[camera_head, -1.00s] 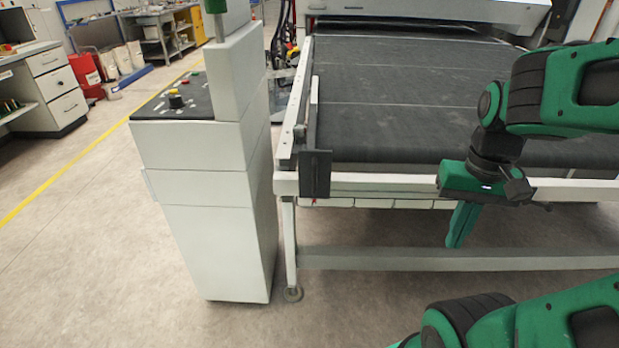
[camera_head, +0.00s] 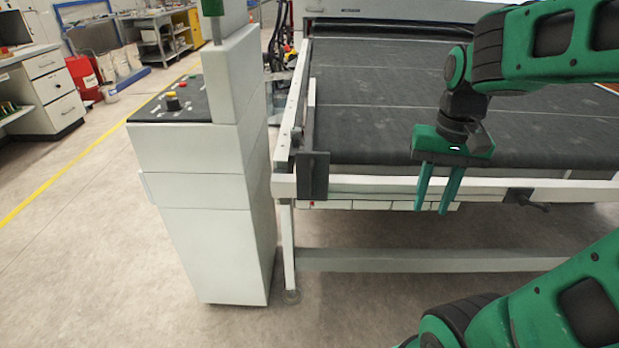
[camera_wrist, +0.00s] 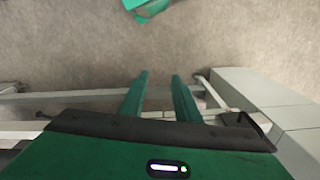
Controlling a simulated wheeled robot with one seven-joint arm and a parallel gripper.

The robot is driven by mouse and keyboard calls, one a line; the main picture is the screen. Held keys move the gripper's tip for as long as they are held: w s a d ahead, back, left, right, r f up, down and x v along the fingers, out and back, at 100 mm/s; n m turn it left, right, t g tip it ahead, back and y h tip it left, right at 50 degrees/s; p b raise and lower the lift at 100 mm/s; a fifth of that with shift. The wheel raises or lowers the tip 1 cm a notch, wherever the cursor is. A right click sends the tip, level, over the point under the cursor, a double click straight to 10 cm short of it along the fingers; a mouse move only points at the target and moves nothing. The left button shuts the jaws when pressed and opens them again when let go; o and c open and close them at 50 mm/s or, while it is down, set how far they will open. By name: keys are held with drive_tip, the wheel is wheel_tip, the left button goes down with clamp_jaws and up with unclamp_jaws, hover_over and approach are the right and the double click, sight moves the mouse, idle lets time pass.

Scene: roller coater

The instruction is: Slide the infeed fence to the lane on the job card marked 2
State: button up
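The infeed fence seems to be the dark upright plate (camera_head: 314,175) at the left end of the front rail, with a light bar running back along the belt's left edge. My gripper (camera_head: 431,210) points down at the front rail, well to the right of that plate. Its two green fingers are apart with nothing between them; they also show in the wrist view (camera_wrist: 160,98). A row of pale cards (camera_head: 385,205) lies under the front rail, partly behind the fingers. Their markings are too small to read, and no separate job card can be made out.
A dark clamp with a handle (camera_head: 525,197) sits on the front rail (camera_head: 390,187) to the right of my gripper. The dark belt (camera_head: 380,95) is clear. A grey control cabinet (camera_head: 205,215) stands close on the left. Floor (camera_head: 330,320) is open in front.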

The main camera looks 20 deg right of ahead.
drive_tip(key=w+a+r, duration=0.2)
drive_tip(key=w+a, duration=0.1)
drive_tip(key=w, duration=0.4)
drive_tip(key=w+a+r, duration=0.1)
drive_tip(key=w+a, duration=0.3)
drive_tip(key=w, duration=0.3)
hover_over(312, 169)
drive_tip(key=shift+d+r, duration=0.2)
drive_tip(key=shift+w+a+f, duration=0.1)
drive_tip(key=shift+a+f, duration=0.05)
wheel_tip(312, 169, down, 10)
drive_tip(key=shift+f, duration=0.25)
clamp_jaws()
